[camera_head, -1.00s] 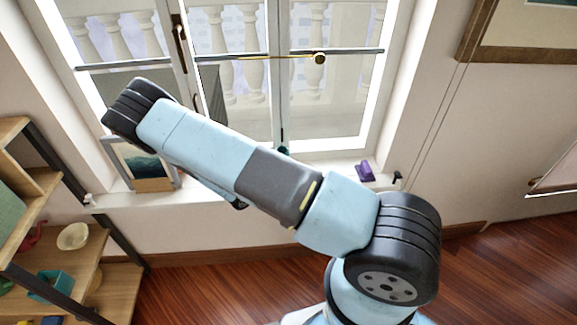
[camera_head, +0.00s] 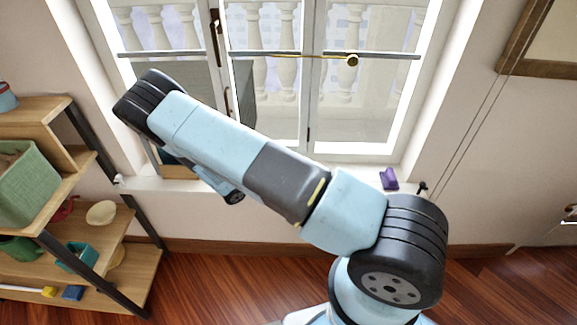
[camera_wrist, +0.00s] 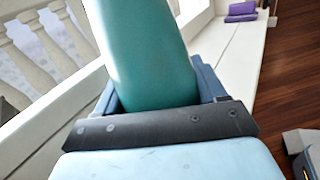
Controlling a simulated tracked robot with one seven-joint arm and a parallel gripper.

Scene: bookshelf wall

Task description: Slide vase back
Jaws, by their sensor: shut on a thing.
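The vase (camera_wrist: 148,58) is a smooth teal-green body that fills the upper middle of the wrist view. My gripper (camera_wrist: 155,105) is shut on its lower visible part, with a blue finger on each side. The vase leans a little to the left in that view, and its top runs out of the picture. The white windowsill (camera_wrist: 232,70) shows to the right of it. Whether the vase touches the sill cannot be told.
A purple object (camera_head: 389,178) stands on the sill's right end beside a small black item (camera_head: 422,188). A framed picture (camera_head: 178,171) is partly hidden behind my arm. A wooden shelf (camera_head: 110,235) with a green basket (camera_head: 28,182) stands at left. The wooden floor is clear.

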